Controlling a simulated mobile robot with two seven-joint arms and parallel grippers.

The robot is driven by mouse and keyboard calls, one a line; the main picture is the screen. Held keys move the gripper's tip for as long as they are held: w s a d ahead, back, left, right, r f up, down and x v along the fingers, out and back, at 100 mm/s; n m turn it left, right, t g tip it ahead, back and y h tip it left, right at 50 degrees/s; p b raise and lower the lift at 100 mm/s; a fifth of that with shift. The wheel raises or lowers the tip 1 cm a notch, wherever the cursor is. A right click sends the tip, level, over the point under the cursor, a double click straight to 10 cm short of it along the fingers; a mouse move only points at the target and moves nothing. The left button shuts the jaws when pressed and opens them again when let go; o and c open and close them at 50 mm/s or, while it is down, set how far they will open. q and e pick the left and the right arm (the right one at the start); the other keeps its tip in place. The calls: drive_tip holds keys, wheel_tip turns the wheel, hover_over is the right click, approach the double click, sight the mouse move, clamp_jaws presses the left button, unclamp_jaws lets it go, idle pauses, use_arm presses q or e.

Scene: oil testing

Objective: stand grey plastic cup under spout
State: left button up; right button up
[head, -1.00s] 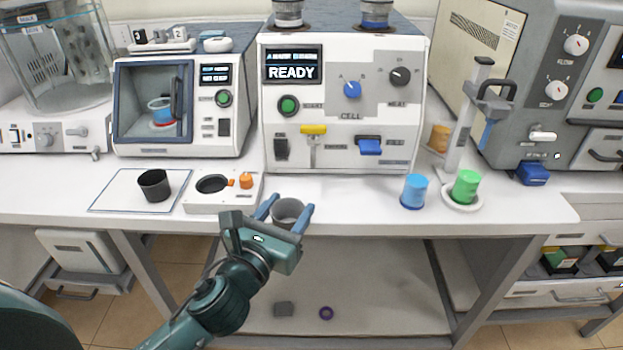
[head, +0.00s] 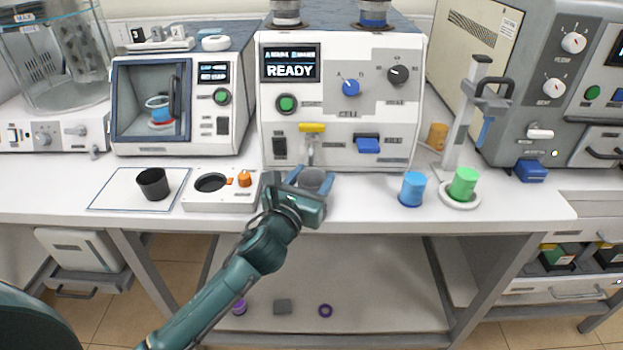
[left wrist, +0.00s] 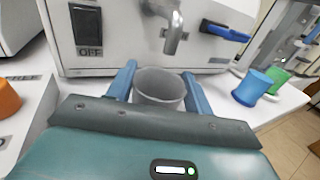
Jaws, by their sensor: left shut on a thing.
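The grey plastic cup (head: 311,178) is upright between the fingers of my left gripper (head: 310,180), which is shut on it. In the left wrist view the cup (left wrist: 160,87) shows its open rim between the two blue fingers. The metal spout (head: 310,154) sits below the yellow lever on the white machine's front. In the left wrist view the spout (left wrist: 173,38) is just beyond and above the cup. I cannot tell whether the cup's base touches the bench. My right gripper is not in view.
A black cup (head: 153,184) stands on a white mat at the left. A white block with a round hole (head: 222,198) is left of the cup. A blue cup (head: 412,189) and a green cup (head: 464,184) stand at the right. The bench between is clear.

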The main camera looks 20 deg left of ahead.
use_arm(q)
drive_tip(key=shift+f, duration=0.15)
drive_tip(key=o, duration=1)
drive_tip(key=shift+o, duration=0.2)
